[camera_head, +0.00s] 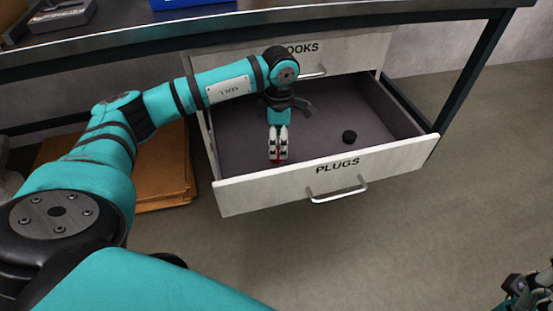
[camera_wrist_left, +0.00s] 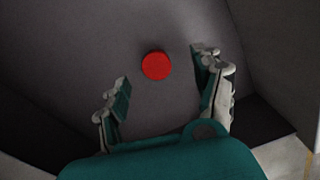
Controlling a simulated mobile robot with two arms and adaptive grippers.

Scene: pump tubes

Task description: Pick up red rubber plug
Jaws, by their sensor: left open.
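The red rubber plug (camera_wrist_left: 156,66) lies on the grey drawer floor in the left wrist view, a round disc seen between and a little beyond my left fingers. In the head view, only a little red (camera_head: 278,154) shows between the fingers, which hide most of it. My left gripper (camera_head: 278,156) points down into the open drawer, close behind its front panel. Its fingers are apart and hold nothing. My right gripper (camera_head: 530,290) shows partly at the bottom right corner, away from the drawer; its jaw state is unclear.
The open drawer labelled PLUGS (camera_head: 240,194) has raised walls and a front handle. A black plug (camera_head: 349,137) lies on its floor to the right. A closed drawer (camera_head: 345,52) and the tabletop (camera_head: 300,14) are above.

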